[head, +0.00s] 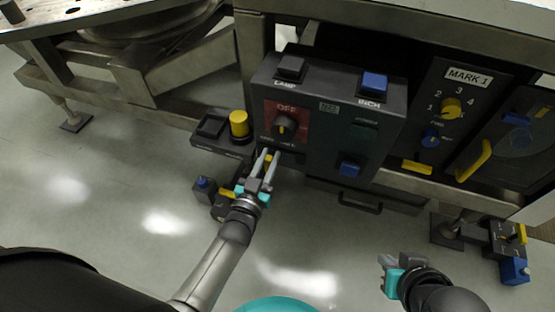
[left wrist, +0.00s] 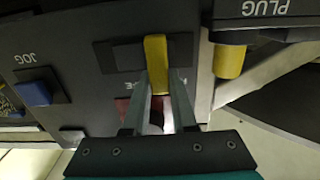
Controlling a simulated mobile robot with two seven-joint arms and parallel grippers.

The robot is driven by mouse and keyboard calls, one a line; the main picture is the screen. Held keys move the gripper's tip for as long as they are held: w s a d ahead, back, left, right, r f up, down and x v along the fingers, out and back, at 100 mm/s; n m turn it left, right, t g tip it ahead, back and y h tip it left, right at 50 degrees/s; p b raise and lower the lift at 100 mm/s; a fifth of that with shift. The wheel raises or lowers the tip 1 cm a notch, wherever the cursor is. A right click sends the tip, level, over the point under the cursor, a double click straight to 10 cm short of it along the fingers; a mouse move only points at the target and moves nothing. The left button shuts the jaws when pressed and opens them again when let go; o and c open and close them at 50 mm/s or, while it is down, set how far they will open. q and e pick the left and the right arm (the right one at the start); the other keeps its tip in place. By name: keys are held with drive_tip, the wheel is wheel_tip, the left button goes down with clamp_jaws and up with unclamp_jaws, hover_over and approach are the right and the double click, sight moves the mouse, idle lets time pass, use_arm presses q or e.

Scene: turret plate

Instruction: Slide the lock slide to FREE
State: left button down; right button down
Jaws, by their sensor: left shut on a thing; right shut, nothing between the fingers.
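The lock slide (head: 268,158) is a small yellow tab low on the dark control box, below the OFF dial. In the left wrist view the yellow tab (left wrist: 155,55) stands out from a dark slot plate (left wrist: 125,55), with bare plate to its left. My left gripper (head: 270,155) is shut on the tab; its two fingers also show in the left wrist view (left wrist: 159,80), one on each side of it. The lettering by the slot is mostly hidden or too small to read. My right gripper (head: 388,264) is shut and empty, low at the right, away from the panel.
The OFF dial (head: 284,127) sits just above the slide. A yellow cylinder (head: 239,123) stands on a dark block at its left. Blue INCH (head: 374,83) and JOG (head: 350,169) buttons and a drawer-like handle (head: 360,203) are nearby.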

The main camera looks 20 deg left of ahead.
use_arm(q)
drive_tip(key=shift+a, duration=1.1)
use_arm(e)
drive_tip(key=shift+s+d+r+g, duration=0.1)
drive_tip(key=shift+s+d+g, duration=0.2)
drive_tip(key=shift+s+d, duration=0.1)
use_arm(q)
drive_tip(key=c, duration=0.7)
unclamp_jaws()
use_arm(e)
drive_tip(key=shift+a, duration=0.1)
use_arm(q)
drive_tip(key=shift+s, duration=0.1)
drive_tip(key=shift+s, duration=0.25)
drive_tip(key=s+p, duration=0.1)
drive_tip(key=s, duration=0.4)
drive_tip(key=s+p, duration=0.2)
drive_tip(key=s, duration=0.2)
drive_tip(key=s+p, duration=0.1)
drive_tip(key=s, duration=0.4)
drive_tip(key=shift+s+a+p, duration=0.25)
drive_tip(key=shift+s+p, duration=0.05)
drive_tip(key=shift+p, duration=0.05)
use_arm(e)
wheel_tip(320, 180, down, 8)
drive_tip(key=s+d+g, duration=0.1)
drive_tip(key=g, duration=0.1)
drive_tip(key=shift+s+f+h, duration=0.2)
drive_tip(key=shift+h, duration=0.1)
